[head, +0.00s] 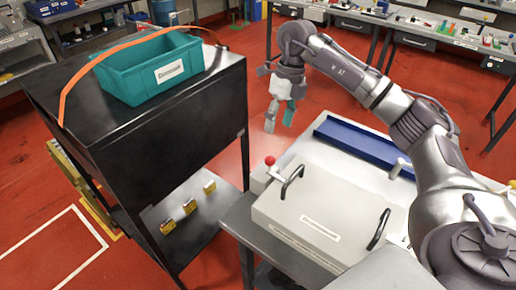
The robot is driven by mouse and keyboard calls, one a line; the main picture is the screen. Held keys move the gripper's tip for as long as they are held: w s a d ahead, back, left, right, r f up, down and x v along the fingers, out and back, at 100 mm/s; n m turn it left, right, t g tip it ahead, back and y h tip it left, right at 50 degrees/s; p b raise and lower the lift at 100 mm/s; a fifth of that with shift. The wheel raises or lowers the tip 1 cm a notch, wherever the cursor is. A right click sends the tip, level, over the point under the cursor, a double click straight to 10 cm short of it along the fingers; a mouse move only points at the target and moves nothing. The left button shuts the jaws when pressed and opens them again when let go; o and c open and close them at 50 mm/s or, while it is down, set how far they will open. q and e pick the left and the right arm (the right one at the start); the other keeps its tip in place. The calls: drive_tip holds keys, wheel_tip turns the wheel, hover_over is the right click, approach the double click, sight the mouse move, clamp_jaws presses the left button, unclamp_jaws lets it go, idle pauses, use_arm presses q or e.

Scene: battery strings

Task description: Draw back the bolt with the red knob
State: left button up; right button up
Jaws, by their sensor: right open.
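The bolt's red knob (269,160) stands at the left back corner of a light grey box (300,220) with a flat lid and two black handles. My right gripper (279,118) hangs fingers down beyond the knob and slightly right of it in the head view. It is open and apart from the knob. A teal piece shows beside its fingers; I cannot tell whether it belongs to the gripper. The bolt's shaft is mostly hidden behind the box's corner. My left gripper is out of the picture.
A blue tray (366,145) lies behind the box on the bench. To the left stands a black cabinet (200,110) with a teal bin (150,72) on top, an orange strap over it, and small yellow boxes (189,206) on its lower shelf.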

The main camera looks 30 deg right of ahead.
drive_tip(key=p, duration=0.2)
hover_over(269, 161)
drive_tip(key=d, duration=0.2)
drive_tip(key=f, duration=0.7)
drive_tip(key=shift+w, duration=0.35)
drive_tip(key=f, duration=0.3)
drive_tip(key=shift+w+a+f, duration=0.1)
drive_tip(key=shift+w+a, duration=0.05)
drive_tip(key=shift+a, duration=0.2)
drive_tip(key=f, duration=0.2)
drive_tip(key=shift+a+f+p, duration=0.25)
drive_tip(key=shift+f+p, duration=0.1)
drive_tip(key=shift+p, duration=0.05)
drive_tip(key=shift+f, duration=0.25)
drive_tip(key=c, duration=0.5)
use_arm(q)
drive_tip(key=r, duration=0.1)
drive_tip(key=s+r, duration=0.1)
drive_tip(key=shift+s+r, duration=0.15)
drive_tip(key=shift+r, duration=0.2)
use_arm(e)
clamp_jaws()
